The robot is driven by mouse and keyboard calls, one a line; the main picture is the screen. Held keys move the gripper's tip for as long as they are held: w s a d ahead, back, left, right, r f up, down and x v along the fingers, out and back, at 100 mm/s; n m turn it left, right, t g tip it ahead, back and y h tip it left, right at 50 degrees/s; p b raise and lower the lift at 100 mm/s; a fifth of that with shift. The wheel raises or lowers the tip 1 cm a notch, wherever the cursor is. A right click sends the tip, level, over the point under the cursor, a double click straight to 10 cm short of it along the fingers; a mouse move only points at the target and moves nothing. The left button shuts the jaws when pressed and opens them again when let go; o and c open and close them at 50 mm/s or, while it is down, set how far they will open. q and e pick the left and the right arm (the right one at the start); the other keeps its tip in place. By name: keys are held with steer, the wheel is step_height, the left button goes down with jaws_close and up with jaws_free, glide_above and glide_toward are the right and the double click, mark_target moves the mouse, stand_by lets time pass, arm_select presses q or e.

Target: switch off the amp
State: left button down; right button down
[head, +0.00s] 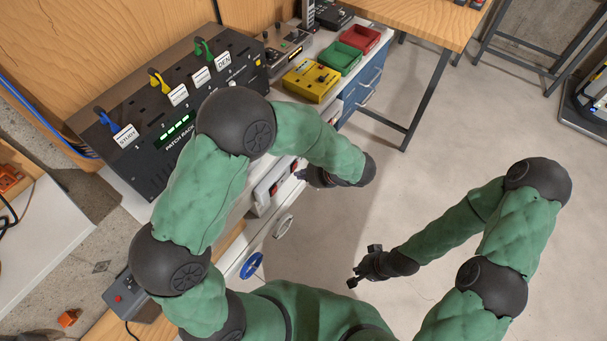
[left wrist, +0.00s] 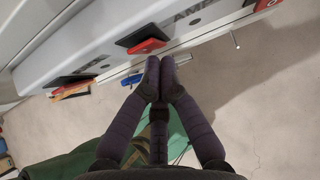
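A pale panel strip (left wrist: 108,62) labelled AMP (left wrist: 193,14) crosses the top of the left wrist view. A red rocker switch (left wrist: 147,46) with a black side sits on it left of the label, and another red switch (left wrist: 264,4) is at the upper right. My right gripper (head: 363,267) hangs empty over the floor, fingers apart.
The patch rack (head: 150,165) with colored levers stands on the bench at left. A blue valve wheel (head: 251,266) is below.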

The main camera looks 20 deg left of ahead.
arm_select(q)
steer(key=shift+r, duration=0.15)
arm_select(e)
steer(key=shift+r, duration=0.15)
arm_select(q)
steer(key=shift+r+p, duration=0.7)
steer(key=shift+p, duration=0.05)
arm_select(e)
steer(key=shift+r, duration=0.6)
